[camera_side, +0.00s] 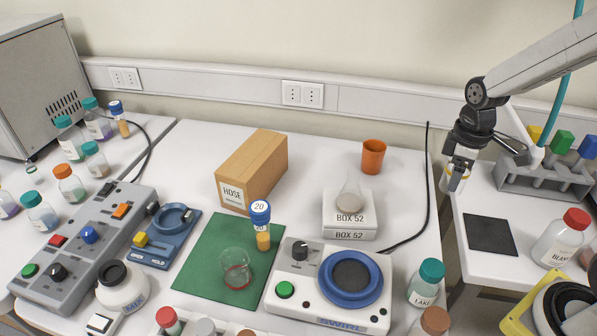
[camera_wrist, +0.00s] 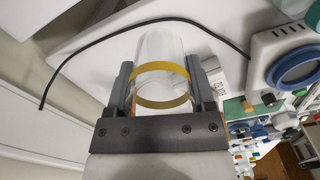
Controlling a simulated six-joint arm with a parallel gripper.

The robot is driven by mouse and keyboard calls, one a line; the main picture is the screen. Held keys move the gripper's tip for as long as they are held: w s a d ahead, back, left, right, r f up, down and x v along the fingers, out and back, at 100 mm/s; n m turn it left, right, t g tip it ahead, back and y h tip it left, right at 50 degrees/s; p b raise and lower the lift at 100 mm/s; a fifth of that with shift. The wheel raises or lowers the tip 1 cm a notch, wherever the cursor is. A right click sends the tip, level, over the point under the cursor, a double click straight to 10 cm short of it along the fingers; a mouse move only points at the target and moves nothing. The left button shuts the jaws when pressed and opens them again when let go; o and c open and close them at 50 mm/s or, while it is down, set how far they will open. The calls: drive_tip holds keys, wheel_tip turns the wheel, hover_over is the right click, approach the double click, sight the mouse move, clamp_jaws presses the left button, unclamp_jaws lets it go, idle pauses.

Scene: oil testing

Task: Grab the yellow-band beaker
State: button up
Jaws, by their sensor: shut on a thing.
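The yellow-band beaker is clear glass with a yellow ring around it. In the side view the beaker (camera_side: 455,181) is at the right, held in the air over the gap between the two white tables. My gripper (camera_side: 459,166) is shut on it from above. In the wrist view the beaker (camera_wrist: 162,68) lies between the two dark fingers of my gripper (camera_wrist: 161,92), with the yellow band at finger level. A second glass beaker with a red band (camera_side: 236,270) stands on the green mat (camera_side: 205,265).
A stirrer with a blue ring (camera_side: 345,285) stands at the front middle. A black square pad (camera_side: 491,235) lies on the right table, near a red-capped bottle (camera_side: 562,238) and a grey rack (camera_side: 540,180). A black cable (camera_side: 428,150) runs down the main table's right edge.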

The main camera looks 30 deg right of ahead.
drive_tip(key=shift+s+a+r, duration=0.15)
drive_tip(key=shift+s+r, duration=0.2)
drive_tip(key=shift+s, duration=0.4)
drive_tip(key=shift+s+a+r, duration=0.15)
drive_tip(key=shift+s+r, duration=0.15)
drive_tip(key=shift+s, duration=0.4)
